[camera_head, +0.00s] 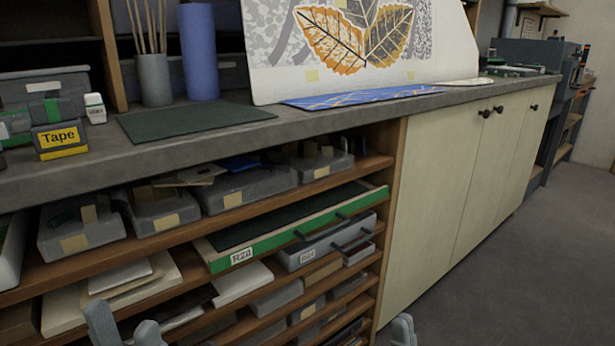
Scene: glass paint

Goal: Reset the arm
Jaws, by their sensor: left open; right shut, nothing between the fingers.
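My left gripper (125,326) shows at the bottom edge, left of centre. Its two grey fingers stand apart with nothing between them, in front of the lower shelves. My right gripper (403,330) shows only as grey fingertips at the bottom edge, right of centre. The tips are together and hold nothing, in front of the pale cabinet's lower left corner. Both grippers look apart from the furniture. The rest of both arms is out of view.
Shelves under the grey counter (220,135) hold grey bins and a green-edged tray (300,225) that juts out. A grey drawer (325,243) lies below it. Pale cabinet doors (450,190) are closed. A leaf panel (370,40) stands on the counter. The floor (520,270) at right is clear.

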